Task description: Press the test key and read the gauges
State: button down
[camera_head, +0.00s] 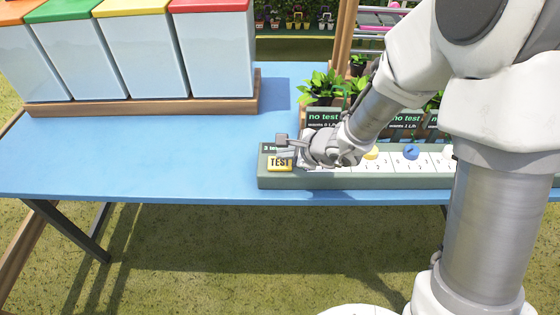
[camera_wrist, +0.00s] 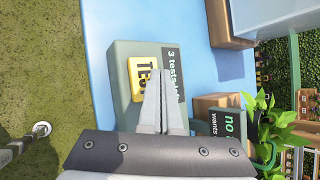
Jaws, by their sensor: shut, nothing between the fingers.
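The yellow TEST key (camera_head: 280,163) sits at the left end of a long grey-green console (camera_head: 400,181) on the blue table. In the wrist view the key (camera_wrist: 144,78) lies just left of my fingertips. My gripper (camera_head: 303,160) is shut and empty beside the key's right side; I cannot tell whether it touches. It also shows in the wrist view (camera_wrist: 164,76), partly covering the "3 tests" label. My arm hides parts of the others.
White bins (camera_head: 215,50) with coloured lids stand in a wooden tray (camera_head: 150,105) at the back left. Yellow (camera_head: 371,153), blue (camera_head: 411,152) and white knobs sit on numbered scales. Potted plants (camera_head: 321,86) stand behind the signs. The blue table (camera_head: 140,160) is clear left of the console.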

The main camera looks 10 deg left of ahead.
aim_at(284, 164)
jog(key=shift+f+b, duration=0.2)
jog(key=shift+b, duration=0.1)
dwell(0.5)
jog(key=shift+f+b, duration=0.25)
jog(key=shift+b, duration=0.25)
jog(key=shift+f+b, duration=0.5)
jog(key=shift+b, duration=0.15)
dwell(0.7)
jog(key=shift+r, duration=0.1)
jog(key=shift+r+p, duration=0.55)
jog(key=shift+r, duration=0.25)
jog(key=shift+r+p, duration=1.85)
jog(key=shift+r, duration=0.7)
